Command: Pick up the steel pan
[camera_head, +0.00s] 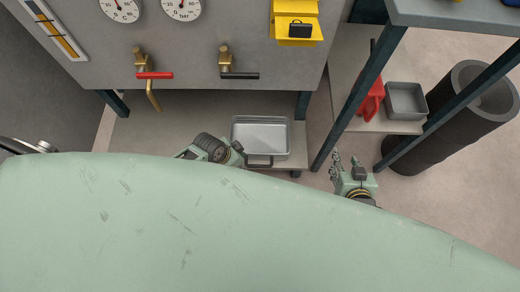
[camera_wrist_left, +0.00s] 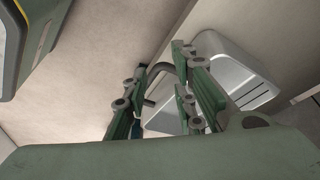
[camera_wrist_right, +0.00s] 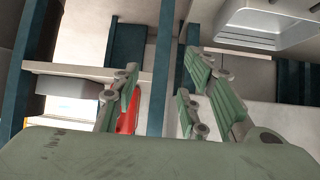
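The steel pan (camera_head: 262,133) is a shallow silver rectangular tray on the low deck under the grey machine, with a dark loop handle on its near side. It also shows in the left wrist view (camera_wrist_left: 240,72) and, cut off, at the upper right of the right wrist view (camera_wrist_right: 270,22). My left gripper (camera_head: 184,153) is beside the pan's near left corner. In the left wrist view its fingers are open, and a handle shows between and behind them; contact cannot be told. My right gripper (camera_head: 336,160) is open and empty, right of the pan, near a table leg.
The machine (camera_head: 190,65) with gauges and valves overhangs the deck (camera_head: 170,125). A dark blue table leg (camera_head: 360,90) stands right of the pan. A red can (camera_head: 371,98), a grey bin (camera_head: 406,98) and a dark cylinder (camera_head: 440,125) are further right.

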